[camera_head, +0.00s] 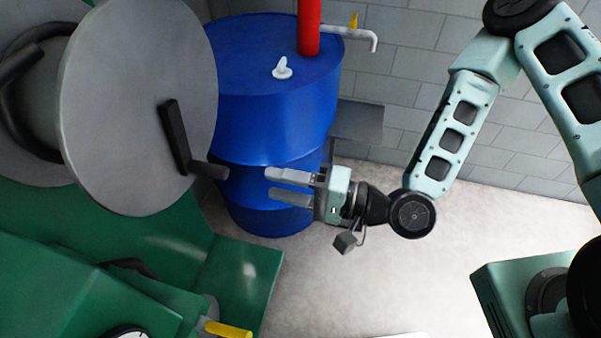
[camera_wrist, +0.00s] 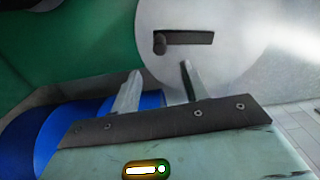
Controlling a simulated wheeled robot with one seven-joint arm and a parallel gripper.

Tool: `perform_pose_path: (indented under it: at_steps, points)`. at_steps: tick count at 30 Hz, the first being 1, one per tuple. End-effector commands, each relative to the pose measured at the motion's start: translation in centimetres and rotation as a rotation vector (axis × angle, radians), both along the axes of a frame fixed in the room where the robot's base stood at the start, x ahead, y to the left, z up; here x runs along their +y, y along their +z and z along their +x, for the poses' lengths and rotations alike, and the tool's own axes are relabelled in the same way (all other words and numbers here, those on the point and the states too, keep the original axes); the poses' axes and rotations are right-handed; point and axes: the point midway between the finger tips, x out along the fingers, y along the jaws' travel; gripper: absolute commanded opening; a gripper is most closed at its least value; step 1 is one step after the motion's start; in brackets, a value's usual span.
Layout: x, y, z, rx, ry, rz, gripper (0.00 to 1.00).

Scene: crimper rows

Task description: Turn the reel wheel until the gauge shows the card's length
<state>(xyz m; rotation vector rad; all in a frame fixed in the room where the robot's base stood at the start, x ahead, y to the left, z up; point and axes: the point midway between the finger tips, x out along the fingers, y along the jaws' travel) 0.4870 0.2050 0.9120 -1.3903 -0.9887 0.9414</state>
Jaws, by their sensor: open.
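The reel wheel (camera_head: 130,100) is a large grey disc at the left of the head view, and it also shows at the top of the wrist view (camera_wrist: 225,65). A dark crank arm with a handle peg (camera_head: 210,171) is fixed to its face; the crank shows in the wrist view too (camera_wrist: 185,40). My gripper (camera_head: 280,187) is open and empty, to the right of the peg and apart from it, its fingers pointing left. In the wrist view my fingertips (camera_wrist: 160,72) lie below the crank. A gauge (camera_head: 128,332) is cut off at the bottom edge, its reading not legible. No card is identifiable.
A blue barrel (camera_head: 265,115) with a red pipe (camera_head: 309,28) and a tap (camera_head: 360,36) stands behind my gripper. A green machine body (camera_head: 90,285) with a yellow lever (camera_head: 228,329) fills the lower left. Open floor (camera_head: 380,270) lies below and right of my gripper.

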Motion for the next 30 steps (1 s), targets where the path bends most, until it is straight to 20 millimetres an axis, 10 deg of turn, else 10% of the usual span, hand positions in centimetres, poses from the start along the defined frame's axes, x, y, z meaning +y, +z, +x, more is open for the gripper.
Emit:
perform_pose_path:
  at_steps: [21, 30]
  points:
    - [-2.6, -0.3, -1.0, -0.013, 0.015, -0.026, 0.45]
    - [-3.1, -4.0, -1.6, -0.210, 0.267, -0.534, 0.45]
